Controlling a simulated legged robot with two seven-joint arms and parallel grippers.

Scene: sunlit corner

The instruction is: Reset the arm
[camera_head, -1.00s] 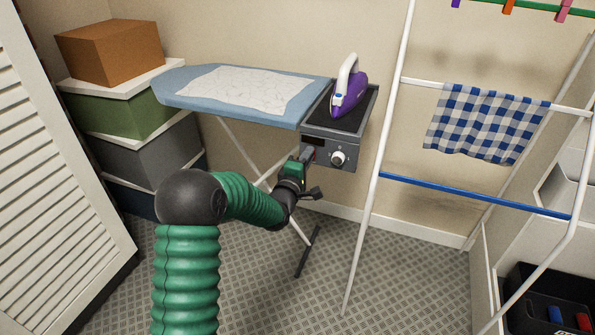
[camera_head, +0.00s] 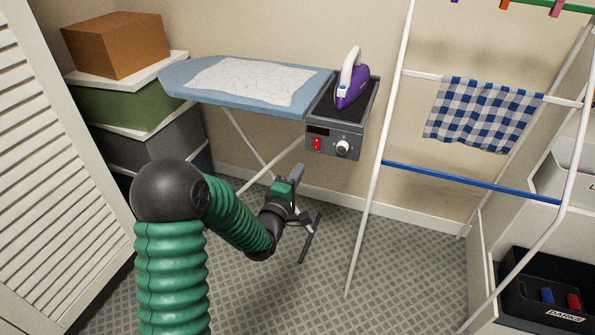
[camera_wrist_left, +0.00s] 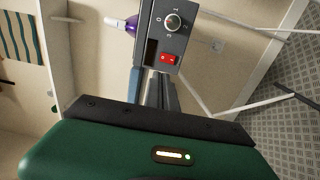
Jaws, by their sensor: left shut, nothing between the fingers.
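My left arm comes in from the lower left in the head view, with a green sleeve and a black elbow. My left gripper (camera_head: 297,174) is shut and empty, in the air below and to the left of the grey control box (camera_head: 335,142). The box has a red switch (camera_head: 317,144) and a round knob (camera_head: 342,148) on its front. In the left wrist view the shut fingers (camera_wrist_left: 156,88) point toward the box, just below its red switch (camera_wrist_left: 168,59). A clear gap shows between gripper and box in the head view. My right gripper is out of view.
The blue ironing board (camera_head: 190,88) carries a white cloth, and a purple iron (camera_head: 353,92) stands on the box. A white drying rack (camera_head: 376,190) with a checked cloth (camera_head: 484,114) is at the right. Stacked boxes (camera_head: 120,105) and a louvered door (camera_head: 50,170) are at the left.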

